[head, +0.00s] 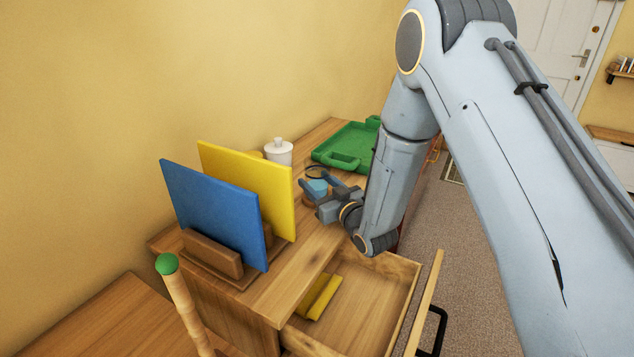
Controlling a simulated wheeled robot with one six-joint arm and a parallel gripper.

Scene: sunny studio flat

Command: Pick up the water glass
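What looks like the water glass (317,173) stands on the wooden desk, a clear vessel with a dark round rim and light blue low inside it. My gripper (317,193) is low over the desk at the glass, its fingers pointing left and away. The fingers overlap the lower part of the glass in this view. The arm's wrist and the fingers hide part of it. I cannot tell whether the fingers touch the glass or are closed on it.
A blue board (212,210) and a yellow board (275,195) stand in a wooden rack (212,252) left of my gripper. A white lidded jar (279,152) and a green tray (345,148) are behind. An open drawer (375,290) holding a yellow item (320,298) juts out below.

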